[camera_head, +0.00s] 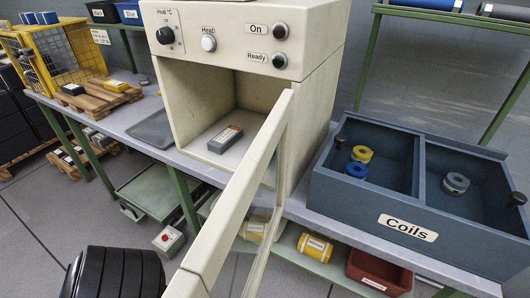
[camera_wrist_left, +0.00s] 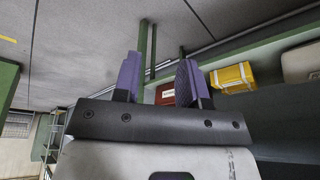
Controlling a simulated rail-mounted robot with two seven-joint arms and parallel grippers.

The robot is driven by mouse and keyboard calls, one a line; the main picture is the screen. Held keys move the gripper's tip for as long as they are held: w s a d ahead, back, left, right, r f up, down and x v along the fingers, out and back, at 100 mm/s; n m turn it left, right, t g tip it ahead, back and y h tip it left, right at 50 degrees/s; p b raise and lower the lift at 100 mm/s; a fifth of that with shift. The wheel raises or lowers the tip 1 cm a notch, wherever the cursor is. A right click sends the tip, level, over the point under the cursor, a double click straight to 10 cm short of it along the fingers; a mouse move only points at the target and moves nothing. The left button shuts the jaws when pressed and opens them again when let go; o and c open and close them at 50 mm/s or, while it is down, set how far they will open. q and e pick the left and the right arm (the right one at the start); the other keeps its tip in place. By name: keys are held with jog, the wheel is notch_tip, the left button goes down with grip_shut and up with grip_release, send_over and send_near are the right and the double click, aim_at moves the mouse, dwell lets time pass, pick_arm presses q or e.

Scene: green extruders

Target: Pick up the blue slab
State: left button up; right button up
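No slab is plainly blue in the head view. A dark grey slab with an orange-marked label (camera_head: 225,138) lies flat inside the open oven (camera_head: 188,115). A dark slab (camera_head: 72,89) and a yellow slab (camera_head: 116,85) lie on the wooden pallet (camera_head: 100,101) at the left end of the bench; the dark one is too small to judge its colour. My left gripper (camera_wrist_left: 160,80) shows in the left wrist view, its two purple fingers apart with nothing between them. It is not visible in the head view and touches no slab. My right gripper is not in view.
The oven door (camera_head: 240,195) stands open, jutting toward me. A blue-grey coils box (camera_head: 455,238) with several coils stands to the right. A flat grey tray (camera_head: 153,131) lies left of the oven. A yellow wire cage (camera_head: 60,48) stands behind the pallet.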

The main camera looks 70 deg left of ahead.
pick_arm(q)
jog(key=shift+d, duration=0.15)
jog(key=o, duration=1)
